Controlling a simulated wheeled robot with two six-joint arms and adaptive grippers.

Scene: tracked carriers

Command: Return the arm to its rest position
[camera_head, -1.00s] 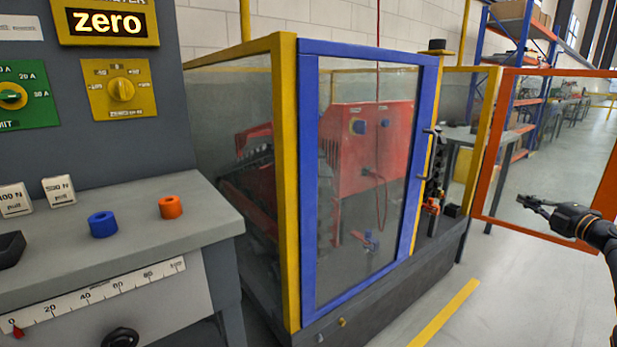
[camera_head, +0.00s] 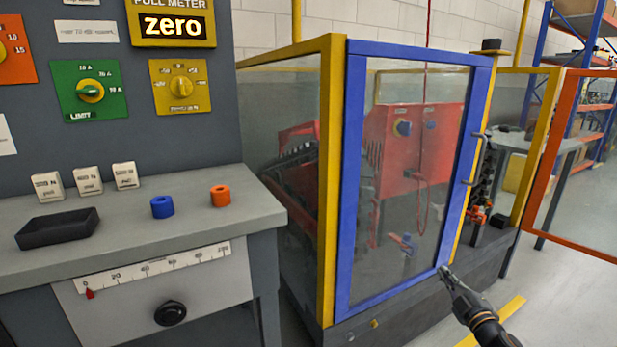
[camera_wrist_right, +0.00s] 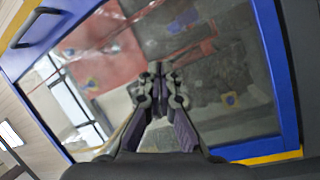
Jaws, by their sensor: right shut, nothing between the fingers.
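My right gripper (camera_head: 446,272) is at the lower right in the head view, in front of the bottom corner of the blue-framed door (camera_head: 353,180). Its fingers are shut with nothing between them. In the right wrist view the gripper (camera_wrist_right: 158,70) points at the clear panel of the same blue door (camera_wrist_right: 266,60). Whether it touches the door cannot be told. The blue door looks shut, and a red machine (camera_head: 405,150) shows behind its panel. My left gripper is not in view.
A grey bench (camera_head: 110,228) at left carries a black tray (camera_head: 58,228), white weights, a blue ring (camera_head: 162,207) and an orange ring (camera_head: 220,195). An orange-framed door (camera_head: 545,180) stands open at right. Floor at the lower right is clear apart from a yellow stripe.

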